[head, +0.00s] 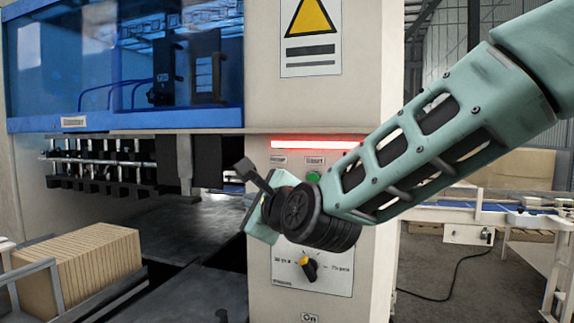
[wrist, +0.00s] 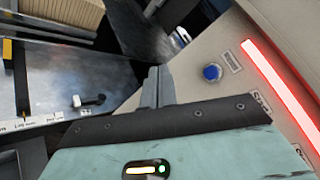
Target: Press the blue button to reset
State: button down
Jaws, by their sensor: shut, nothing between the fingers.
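The blue button (wrist: 212,72) shows in the wrist view on the beige panel, beside a small label and near the glowing red light bar. In the head view my wrist hides the blue button. My gripper (wrist: 158,82) is shut and empty. In the wrist view its fingertips lie to the left of the blue button, apart from it in the picture. In the head view my gripper (head: 250,174) is in front of the machine's panel, at its left edge, below the left of two small labels.
A selector knob (head: 308,268) is lower on the panel. A stack of cardboard (head: 82,265) stands at left. The machine's open bay is left of the panel.

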jog(key=shift+w+d+r+m+t+h, duration=0.2)
jog(key=shift+w+d+r+m+t, duration=0.1)
jog(key=shift+r+m, duration=0.2)
jog(key=shift+w+d+r+m+t+h, duration=0.2)
jog(key=shift+w+r+m+t, duration=0.15)
jog(key=shift+r, duration=0.2)
jog(key=w+d+p, duration=0.1)
jog(key=w+d, duration=0.2)
jog(key=w, duration=0.5)
jog(key=shift+w, duration=0.1)
dwell(1.6)
jog(key=shift+w+d+b, duration=0.15)
jog(key=shift+w+b, duration=0.15)
jog(key=shift+b, duration=0.2)
